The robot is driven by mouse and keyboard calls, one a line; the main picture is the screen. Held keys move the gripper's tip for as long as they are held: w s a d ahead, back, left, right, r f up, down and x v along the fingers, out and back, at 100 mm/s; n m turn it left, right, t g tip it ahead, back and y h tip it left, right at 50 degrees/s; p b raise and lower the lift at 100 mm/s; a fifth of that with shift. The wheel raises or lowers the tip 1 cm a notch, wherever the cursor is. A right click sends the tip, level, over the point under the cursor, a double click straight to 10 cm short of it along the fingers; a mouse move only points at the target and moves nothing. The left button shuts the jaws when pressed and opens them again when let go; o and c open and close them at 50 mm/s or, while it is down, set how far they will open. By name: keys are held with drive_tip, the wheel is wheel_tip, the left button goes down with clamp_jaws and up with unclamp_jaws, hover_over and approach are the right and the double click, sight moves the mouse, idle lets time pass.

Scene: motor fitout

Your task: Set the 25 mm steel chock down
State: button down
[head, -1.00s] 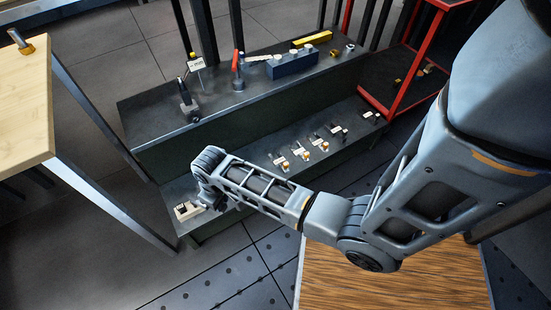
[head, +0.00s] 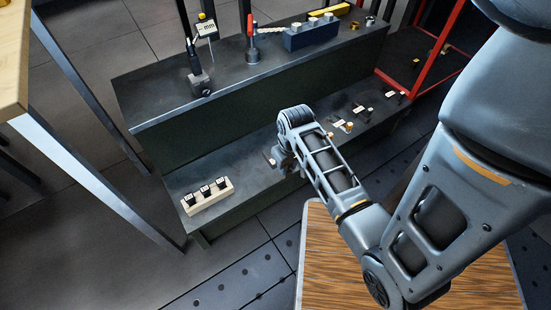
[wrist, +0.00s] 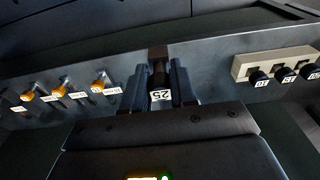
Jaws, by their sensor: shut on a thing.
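The 25 mm steel chock (wrist: 161,78) is dark, with a white "25" label (wrist: 161,96) at its near end. My gripper (wrist: 160,80) is shut on it, one finger on each side. In the head view, my gripper (head: 284,162) is low over the lower step (head: 245,185) of the dark bench, right of the pale block rack. My wrist hides the chock there. I cannot tell whether the chock touches the step.
The pale rack (head: 210,200) holds three dark labelled pieces; it also shows in the wrist view (wrist: 243,66). Several tagged, orange-ended pieces (wrist: 62,90) lie on the other side. The upper step carries a red-handled tool (head: 252,42) and a blue block (head: 310,35).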

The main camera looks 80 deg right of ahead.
sight(266, 156)
drive_tip(key=w+d+f+b, duration=0.1)
drive_tip(key=w, duration=0.1)
drive_tip(key=w+d+f+b, duration=0.1)
drive_tip(key=w+d+f, duration=0.1)
drive_tip(key=w, duration=0.1)
drive_tip(key=w+d+f+b, duration=0.1)
drive_tip(key=w+d+f, duration=0.1)
drive_tip(key=shift+w+f+b, duration=0.1)
drive_tip(key=shift+w+b, duration=0.05)
drive_tip(key=shift+b, duration=0.15)
drive_tip(key=shift+f+b, duration=1.15)
drive_tip(key=shift+f, duration=0.8)
drive_tip(key=shift+f, duration=0.15)
drive_tip(key=c, duration=0.9)
unclamp_jaws()
drive_tip(key=shift+a, duration=0.1)
